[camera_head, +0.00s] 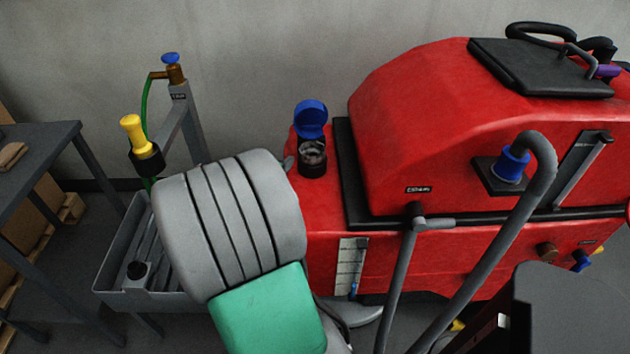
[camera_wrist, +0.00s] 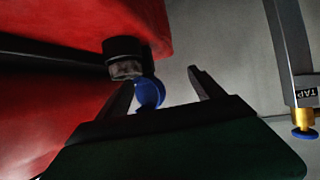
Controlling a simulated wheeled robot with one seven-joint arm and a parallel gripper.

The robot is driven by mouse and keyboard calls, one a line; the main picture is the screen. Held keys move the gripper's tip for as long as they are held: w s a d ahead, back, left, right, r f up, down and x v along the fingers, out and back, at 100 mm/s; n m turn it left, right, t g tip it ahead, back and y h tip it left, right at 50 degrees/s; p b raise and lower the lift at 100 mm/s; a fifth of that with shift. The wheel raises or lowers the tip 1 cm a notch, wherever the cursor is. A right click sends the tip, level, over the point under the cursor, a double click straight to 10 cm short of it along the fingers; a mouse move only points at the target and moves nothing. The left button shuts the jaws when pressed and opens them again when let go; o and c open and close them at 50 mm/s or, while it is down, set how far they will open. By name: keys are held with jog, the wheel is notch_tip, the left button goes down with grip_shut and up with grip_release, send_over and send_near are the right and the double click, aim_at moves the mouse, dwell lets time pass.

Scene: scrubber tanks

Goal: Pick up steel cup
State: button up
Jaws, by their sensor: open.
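A short grey, metallic-looking piece (camera_wrist: 125,69) sits at a black neck on the red machine, just beyond the left finger. It may be the steel cup, but I cannot tell for certain. In the head view a greyish piece (camera_head: 312,152) shows within the black neck (camera_head: 312,170), under an open blue cap (camera_head: 311,118). The blue cap (camera_wrist: 149,93) also shows in the wrist view, partly behind the left finger. My arm hides most of the gripper in the head view.
The red scrubber tank (camera_head: 430,130) fills the right, with a grey hose (camera_head: 512,240) in front. A grey trough (camera_head: 150,300) with a tap post (camera_head: 185,115) stands left. A dark table (camera_head: 35,165) is at far left. The wall (camera_head: 270,50) is behind.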

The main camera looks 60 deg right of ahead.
aim_at(316, 147)
jog(key=s+d+f, duration=0.1)
jog(key=s+d, duration=0.1)
jog(key=s+d+f+m+g+h, duration=0.1)
jog(key=s+d, duration=0.1)
jog(key=s+d+f+h+b, duration=0.1)
jog(key=s+d, duration=0.1)
jog(key=shift+s+d+f+m+g, duration=0.1)
jog(key=shift+s+f+m+g, duration=0.1)
jog(key=shift+m+g, duration=0.2)
jog(key=shift+h, duration=0.3)
jog(key=x, duration=0.7)
jog(key=shift+w+d+r, duration=0.1)
jog(key=shift+w+d, duration=0.05)
jog(key=shift+d, duration=0.2)
jog(key=c, duration=1.1)
